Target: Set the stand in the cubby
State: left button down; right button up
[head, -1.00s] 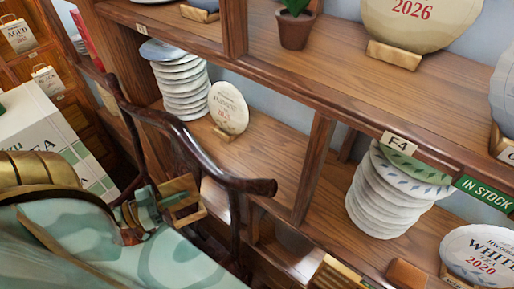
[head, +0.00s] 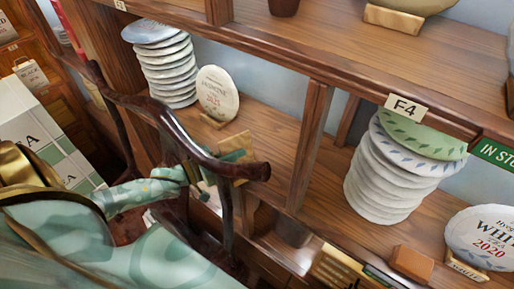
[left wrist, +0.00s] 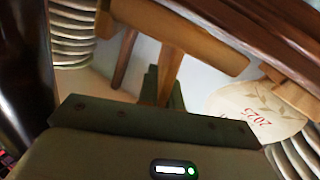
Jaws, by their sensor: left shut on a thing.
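My left gripper (head: 203,170) is shut on a small light-wood stand (head: 238,156), held at the front of the left cubby (head: 262,122), near the dark chair's top rail. In the left wrist view the stand (left wrist: 180,36) shows beyond the green fingers (left wrist: 163,90), as a bar with a leg. The left cubby holds a stack of pale tea cakes (head: 168,70) and a round jasmine cake (head: 217,92) upright on its own small stand (head: 213,121). The chair rail partly hides my gripper. My right gripper is not in view.
The dark wooden chair (head: 185,137) stands close in front of the shelf. A divider (head: 311,145) separates the cubby at right, with stacked cakes (head: 390,180), a white cake (head: 482,236) and a brown block (head: 413,262). Bare boards show right of the jasmine cake.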

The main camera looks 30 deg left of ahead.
pick_arm(q)
jog(key=b+x, duration=0.1)
jog(key=x, duration=0.2)
jog(key=shift+w+f, duration=0.15)
jog(key=b+x, duration=0.2)
jog(key=x, duration=0.1)
jog(key=shift+w+d+f, duration=0.15)
jog(key=shift+w+d, duration=0.1)
jog(key=shift+w, duration=0.1)
jog(key=shift+f+b, duration=0.1)
jog(key=shift+b, duration=0.2)
jog(key=shift+s+a+r, duration=0.1)
jog(key=shift+s+r, duration=0.05)
jog(key=shift+r, duration=0.05)
jog(key=c, duration=1.6)
grip_release()
jog(key=shift+f, duration=0.1)
jog(key=shift+o, duration=0.2)
jog(key=p+v, duration=0.1)
jog(key=v, duration=1.1)
